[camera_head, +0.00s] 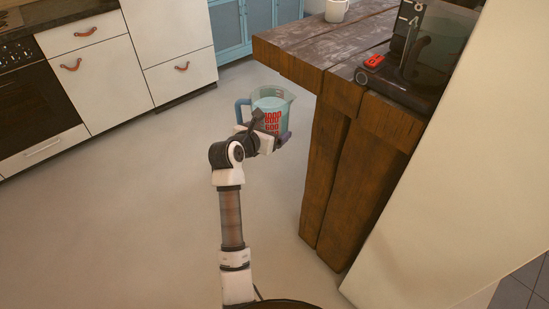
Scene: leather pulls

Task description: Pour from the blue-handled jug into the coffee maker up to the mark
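The jug (271,104) is clear, with red printed numbers and a blue handle (241,109) on its left side. It holds pale liquid and looks upright. My gripper (270,132) is at the jug's lower body and holds it in the air over open floor, left of the wooden table. The fingertips are partly hidden. The coffee maker (402,88) is black, with a red switch (374,61), and stands on the table at the upper right. White marks "8" and "4" (410,15) show on it. Its top is cut off by the picture's edge.
The thick wooden table (318,45) has its corner and legs right of my gripper. A white mug (336,10) stands at its far edge. A pale panel (455,170) rises at the right. White cabinets (100,70) and an oven (35,115) are at the left. The floor between is clear.

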